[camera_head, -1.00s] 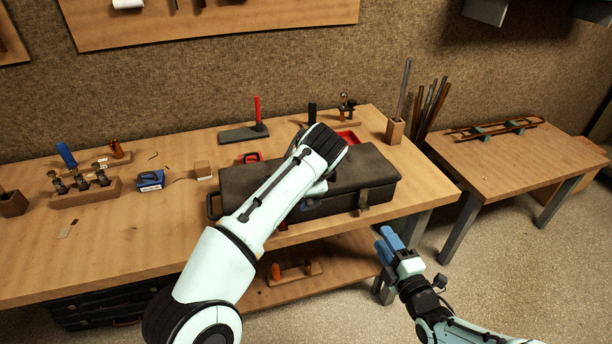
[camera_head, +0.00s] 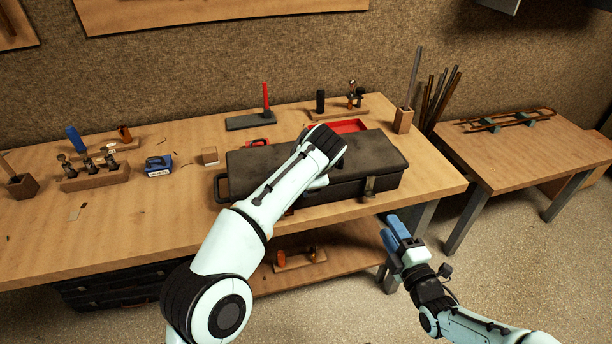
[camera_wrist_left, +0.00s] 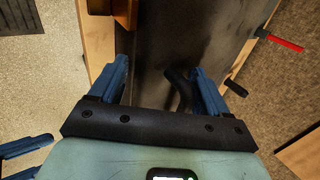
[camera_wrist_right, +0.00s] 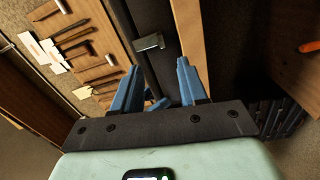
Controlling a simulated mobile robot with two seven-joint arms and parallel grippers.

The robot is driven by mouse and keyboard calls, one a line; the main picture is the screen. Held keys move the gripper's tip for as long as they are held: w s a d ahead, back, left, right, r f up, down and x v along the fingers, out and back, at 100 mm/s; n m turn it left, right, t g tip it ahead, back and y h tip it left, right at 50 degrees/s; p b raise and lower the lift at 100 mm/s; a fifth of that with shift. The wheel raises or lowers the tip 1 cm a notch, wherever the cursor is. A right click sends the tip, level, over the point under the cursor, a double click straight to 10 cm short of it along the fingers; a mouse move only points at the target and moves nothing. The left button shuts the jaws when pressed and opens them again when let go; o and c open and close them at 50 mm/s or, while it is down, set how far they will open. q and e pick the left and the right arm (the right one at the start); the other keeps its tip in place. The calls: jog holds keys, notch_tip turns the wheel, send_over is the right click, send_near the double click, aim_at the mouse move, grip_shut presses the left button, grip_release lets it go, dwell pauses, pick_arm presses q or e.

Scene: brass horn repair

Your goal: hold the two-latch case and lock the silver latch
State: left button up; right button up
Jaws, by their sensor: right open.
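The dark grey two-latch case (camera_head: 385,157) lies shut on the workbench near its front edge. One metal latch (camera_head: 369,187) shows on its front right; in the right wrist view, a pale metal latch (camera_wrist_right: 148,43) lies beyond the fingers. The other latch is hidden behind my left arm. My left gripper is hidden in the head view; in the left wrist view the left gripper (camera_wrist_left: 160,68) is open over the case's dark surface, with a dark curved bar beside its right finger. My right gripper (camera_head: 393,230) is open and empty, below and in front of the case's right end.
A blue box (camera_head: 159,166) and a wooden rack (camera_head: 95,178) stand left. A side table (camera_head: 520,160) is at right. The bench's front left is mostly clear.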

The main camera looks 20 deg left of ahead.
pick_arm(q)
jog(key=shift+a, duration=0.1)
grip_shut()
jog(key=shift+f, duration=0.1)
pick_arm(e)
jog(key=shift+a+r, duration=0.1)
jog(key=shift+a, duration=0.05)
grip_shut()
jog(key=w+a+r+m+t+h, duration=0.1)
jog(key=a+r+m+t+h, duration=0.1)
jog(key=a+m+t+h, duration=0.5)
pick_arm(q)
jog(key=shift+a+f, duration=0.1)
pick_arm(e)
jog(key=s+a+f+g+h, duration=0.2)
jog(key=s+a+g+h, duration=0.2)
jog(key=s+a+h, duration=0.2)
jog(key=shift+s+a+f+m+g+h, duration=0.3)
jog(key=shift+s+a+f, duration=0.1)
jog(key=shift+a, duration=0.2)
